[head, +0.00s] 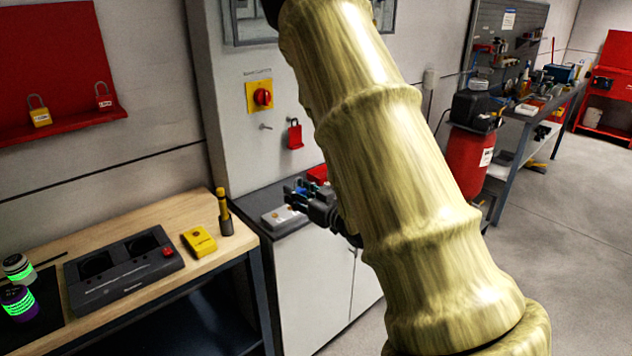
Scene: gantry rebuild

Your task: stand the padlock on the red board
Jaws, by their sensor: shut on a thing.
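The red board (48,60) is on the wall at upper left, with a ledge along its bottom. A yellow padlock (40,117) and a red padlock (103,102) stand upright on that ledge. Another red padlock (295,136) hangs on the pale column, apart from my gripper in the picture. My gripper (290,192) is over the grey cabinet top, its fingers to the left. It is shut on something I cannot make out. My arm hides part of the cabinet and wall behind it.
A yellow rotary switch (260,97) and an empty hook (266,127) are on the column. A small button box (284,218) is below my gripper. The wooden bench (130,310) holds a dark device (122,268), a yellow box (199,242) and an upright yellow-topped tool (224,212).

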